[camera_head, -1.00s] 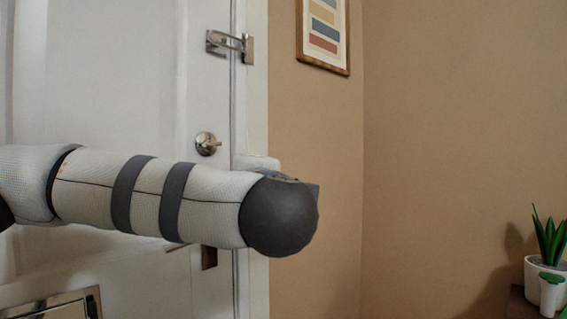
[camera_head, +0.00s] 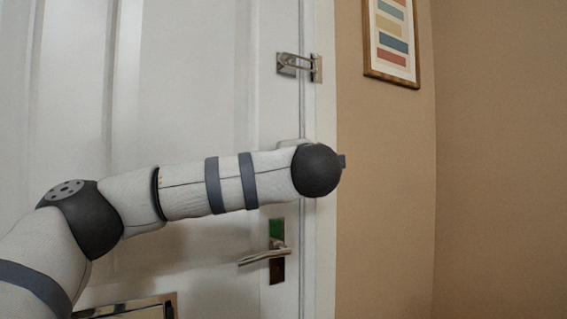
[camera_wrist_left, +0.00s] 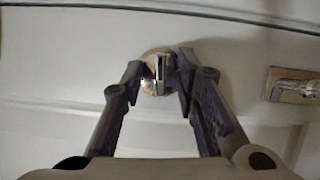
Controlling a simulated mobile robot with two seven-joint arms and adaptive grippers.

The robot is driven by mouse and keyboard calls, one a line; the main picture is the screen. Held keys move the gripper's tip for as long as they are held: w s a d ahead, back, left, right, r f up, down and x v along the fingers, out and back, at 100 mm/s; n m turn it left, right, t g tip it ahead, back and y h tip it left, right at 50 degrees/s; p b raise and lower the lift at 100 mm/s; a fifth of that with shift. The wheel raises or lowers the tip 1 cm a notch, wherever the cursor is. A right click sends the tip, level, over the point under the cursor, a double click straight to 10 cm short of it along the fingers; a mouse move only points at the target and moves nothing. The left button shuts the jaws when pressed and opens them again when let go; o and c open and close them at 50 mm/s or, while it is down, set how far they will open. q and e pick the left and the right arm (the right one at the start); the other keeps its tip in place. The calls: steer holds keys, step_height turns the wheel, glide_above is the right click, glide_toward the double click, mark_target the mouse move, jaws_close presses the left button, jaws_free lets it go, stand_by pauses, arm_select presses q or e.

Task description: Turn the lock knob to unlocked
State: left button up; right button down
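The lock knob (camera_wrist_left: 157,74) is a shiny round metal piece with a raised thumb-turn, on the white door. In the left wrist view it sits between and just beyond the fingertips of my left gripper (camera_wrist_left: 160,66). The fingers are spread apart, one to each side of the thumb-turn, with a gap visible between them. I cannot tell whether either fingertip touches the knob's rim. In the head view, my left arm hides the knob and the gripper fingers. My right gripper is in neither view.
The white door (camera_head: 185,90) has a metal swing latch (camera_head: 300,66) above my arm and a lever handle (camera_head: 265,257) below it. The handle's plate shows a green part (camera_head: 276,228). A framed picture (camera_head: 392,40) hangs on the tan wall. A metal fitting (camera_wrist_left: 292,86) shows at right in the wrist view.

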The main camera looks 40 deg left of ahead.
arm_select(q)
jaws_close()
steer(key=shift+f, duration=0.1)
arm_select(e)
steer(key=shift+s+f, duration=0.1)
arm_select(q)
steer(key=shift+w+d+f+n+g+y+b, duration=0.1)
steer(key=shift+n+g+y+b, duration=0.6)
steer(key=shift+n+y+b, duration=1.9)
steer(key=shift+w+d+f+n+g+b, duration=0.1)
steer(key=shift+n+g+b, duration=1)
steer(key=shift+n, duration=3.3)
steer(key=shift+w+n+g+y+b, duration=0.1)
steer(key=shift+n+g+y+b, duration=0.2)
steer(key=shift+n+y+b, duration=1.85)
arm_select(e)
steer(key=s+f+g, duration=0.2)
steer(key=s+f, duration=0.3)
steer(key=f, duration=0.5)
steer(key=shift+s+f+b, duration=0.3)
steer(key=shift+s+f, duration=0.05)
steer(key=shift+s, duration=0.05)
arm_select(q)
steer(key=n+h, duration=0.1)
steer(key=n, duration=0.2)
steer(key=shift+n+h, duration=0.25)
jaws_free()
